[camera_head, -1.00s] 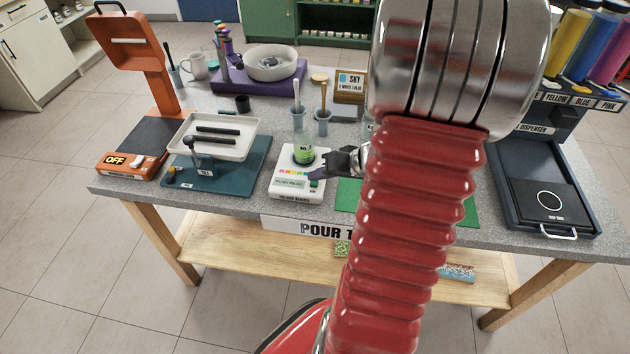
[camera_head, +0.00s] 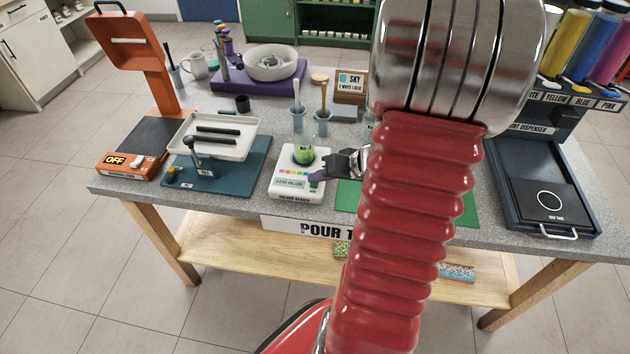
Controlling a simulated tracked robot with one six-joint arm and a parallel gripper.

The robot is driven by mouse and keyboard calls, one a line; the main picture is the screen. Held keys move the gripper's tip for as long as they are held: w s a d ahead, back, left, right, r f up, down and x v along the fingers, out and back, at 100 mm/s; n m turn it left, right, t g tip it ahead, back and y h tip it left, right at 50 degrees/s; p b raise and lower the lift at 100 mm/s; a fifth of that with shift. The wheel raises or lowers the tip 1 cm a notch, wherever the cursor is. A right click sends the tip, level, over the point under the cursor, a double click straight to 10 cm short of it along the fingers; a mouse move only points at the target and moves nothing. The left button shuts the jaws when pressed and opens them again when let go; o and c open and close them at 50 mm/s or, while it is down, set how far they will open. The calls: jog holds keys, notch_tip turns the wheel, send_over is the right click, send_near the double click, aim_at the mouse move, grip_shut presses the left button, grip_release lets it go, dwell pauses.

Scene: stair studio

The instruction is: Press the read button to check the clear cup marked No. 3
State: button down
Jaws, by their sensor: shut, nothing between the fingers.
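The white colour reader (camera_head: 284,196) stands on the front middle of the table. A clear cup with green liquid (camera_head: 304,154) sits upright in its round well; the mark on the cup is too small to read surely. The reader's display (camera_head: 289,183) seems to read "ADD BLUE". The read button (camera_head: 313,187) is a small green spot at the reader's right front corner. My gripper (camera_head: 317,176) is shut and empty, its dark purple fingertips just above the button. I cannot tell whether they touch it. My red arm hides much of the table's right half.
A teal mat (camera_head: 240,172) with a white tray (camera_head: 250,146) lies left of the reader, beside an orange scale-like device (camera_head: 130,165) marked OFF. Cups with sticks (camera_head: 298,120) stand behind. A green mat (camera_head: 347,196) lies to the right, and a dark dispenser (camera_head: 520,190) farther right.

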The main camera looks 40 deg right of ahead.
aim_at(318, 188)
dwell(0.3)
jog(key=shift+r, duration=0.85)
jog(key=shift+r, duration=0.15)
notch_tip(318, 188, up, 5)
jog(key=shift+f, duration=0.15)
dwell(0.3)
dwell(0.8)
